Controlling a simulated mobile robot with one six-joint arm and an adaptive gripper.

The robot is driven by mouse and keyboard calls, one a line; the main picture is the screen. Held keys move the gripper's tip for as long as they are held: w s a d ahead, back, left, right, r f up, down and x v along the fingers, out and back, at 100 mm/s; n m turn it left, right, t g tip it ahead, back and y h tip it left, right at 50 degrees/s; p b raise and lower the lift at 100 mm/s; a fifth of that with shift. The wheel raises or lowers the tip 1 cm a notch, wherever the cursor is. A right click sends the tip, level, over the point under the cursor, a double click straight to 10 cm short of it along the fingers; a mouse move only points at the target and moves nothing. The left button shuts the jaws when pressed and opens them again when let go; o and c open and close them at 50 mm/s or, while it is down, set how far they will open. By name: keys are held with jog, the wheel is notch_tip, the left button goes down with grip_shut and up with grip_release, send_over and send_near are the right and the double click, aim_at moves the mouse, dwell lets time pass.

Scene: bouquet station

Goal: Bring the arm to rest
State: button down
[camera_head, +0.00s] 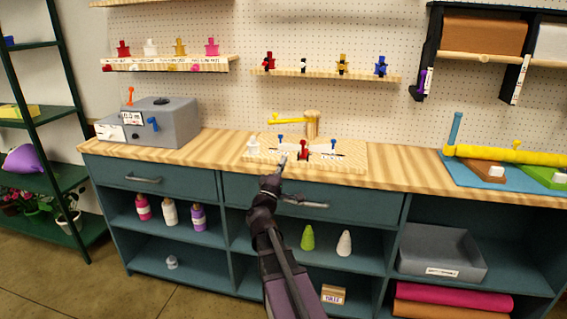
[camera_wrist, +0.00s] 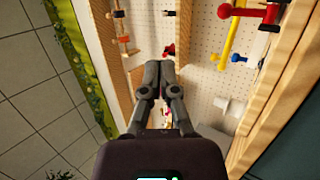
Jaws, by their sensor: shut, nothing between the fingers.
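My gripper (camera_head: 283,160) is at the end of my raised arm, which reaches up from the bottom middle of the head view. Its fingertips show in front of the wooden board (camera_head: 350,159) on the counter, and I cannot tell the gap between them. In the wrist view my gripper (camera_wrist: 159,64) has its two grey fingers together with nothing between them. The wrist picture is tilted, with the pegboard (camera_wrist: 205,75) behind the fingers.
The wooden counter (camera_head: 410,170) holds a grey box (camera_head: 175,122) at left and a blue mat (camera_head: 462,172) with a yellow roll (camera_head: 500,155) at right. On the board stand a red piece (camera_head: 303,150), blue pieces and a wooden post (camera_head: 312,124). Open shelves lie below.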

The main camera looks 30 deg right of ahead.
dwell(0.3)
jog(key=w+a+f+n+t+y, duration=0.6)
jog(key=a+y, duration=0.5)
jog(key=y, duration=0.4)
jog(key=a+f+m+g+y, duration=0.1)
jog(key=a+f+g+y, duration=0.45)
jog(key=a+f, duration=0.5)
jog(key=s+a+f+m+g+y, duration=0.2)
jog(key=s+a+f+m+g, duration=0.2)
jog(key=s+f+g, duration=0.45)
jog(key=s+f+m+g+h, duration=0.1)
jog(key=s+f+m+g, duration=0.15)
jog(key=s, duration=0.45)
jog(key=s+f+m+g+h, duration=0.1)
jog(key=s+f+m+g, duration=0.2)
jog(key=s, duration=0.4)
notch_tip(320, 180, up, 21)
jog(key=p, duration=2)
jog(key=shift+a+r, duration=0.2)
jog(key=shift+a, duration=0.15)
